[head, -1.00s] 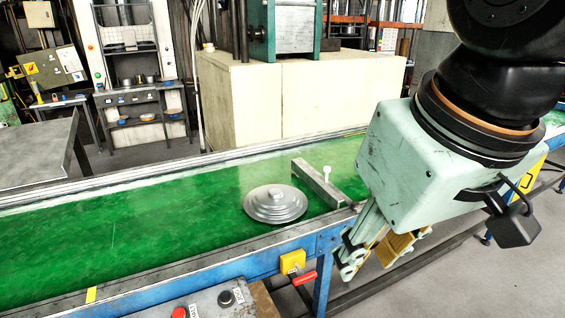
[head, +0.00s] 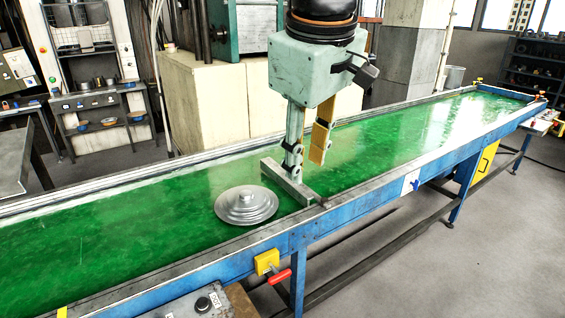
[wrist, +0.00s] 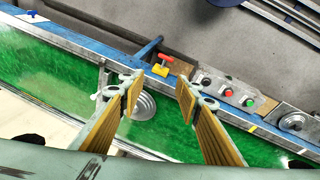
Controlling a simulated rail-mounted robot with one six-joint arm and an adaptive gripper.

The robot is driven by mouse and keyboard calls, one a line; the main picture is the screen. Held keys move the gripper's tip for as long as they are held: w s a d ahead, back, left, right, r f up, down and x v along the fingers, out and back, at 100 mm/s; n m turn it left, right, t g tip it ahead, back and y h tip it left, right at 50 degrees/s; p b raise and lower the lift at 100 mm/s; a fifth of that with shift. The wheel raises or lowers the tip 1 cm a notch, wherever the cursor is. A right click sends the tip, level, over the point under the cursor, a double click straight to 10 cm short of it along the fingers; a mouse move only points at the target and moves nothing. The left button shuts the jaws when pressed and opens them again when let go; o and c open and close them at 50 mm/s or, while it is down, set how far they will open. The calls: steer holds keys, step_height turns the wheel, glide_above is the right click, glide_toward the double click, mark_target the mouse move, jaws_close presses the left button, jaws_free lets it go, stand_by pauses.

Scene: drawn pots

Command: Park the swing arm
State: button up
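The swing arm, a grey metal bar (head: 290,188), lies across the green belt from the near rail. Its white upright peg is not visible in the head view now. My gripper (head: 306,160) is above the belt at the bar, fingers pointing down and apart, with nothing seen between them. One finger overlaps the bar in the head view; I cannot tell whether they touch. In the wrist view the gripper (wrist: 158,88) is open, and part of the bar (wrist: 103,76) shows by the left finger. A round stepped grey disc (head: 246,205) lies on the belt left of the bar.
The green conveyor belt (head: 420,125) is clear to the right of my gripper. A yellow box with a red lever (head: 267,262) is on the near blue rail. A button panel (head: 205,303) stands in front. A pale block (head: 215,100) stands behind the belt.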

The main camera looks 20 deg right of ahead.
steer(key=w+d+f+n+h+p, duration=0.1)
steer(key=w+d+n, duration=0.2)
steer(key=w, duration=0.7)
steer(key=w+d+f+n+g+p, duration=0.1)
steer(key=w+d+n+p, duration=0.15)
steer(key=w, duration=0.85)
steer(key=w+d+f+n+h+p, duration=0.1)
steer(key=w+d+n, duration=0.15)
steer(key=w, duration=0.75)
steer(key=w+d+f+n+p, duration=0.2)
steer(key=w+d+f, duration=0.3)
steer(key=w+f, duration=0.4)
steer(key=w+d+f+n+g+h+p, duration=0.1)
steer(key=w+d+f+n+p, duration=0.1)
steer(key=w+d+f+n, duration=0.3)
steer(key=w+f, duration=0.4)
steer(key=w, duration=0.4)
steer(key=shift+d+f, duration=0.25)
steer(key=shift+f, duration=0.05)
steer(key=shift+f, duration=0.1)
steer(key=shift+s+x, duration=0.1)
steer(key=shift+x, duration=3.3)
steer(key=shift+s+x, duration=0.15)
steer(key=shift+x, duration=3.25)
steer(key=shift+d, duration=0.15)
steer(key=shift+c, duration=0.9)
jaws_close()
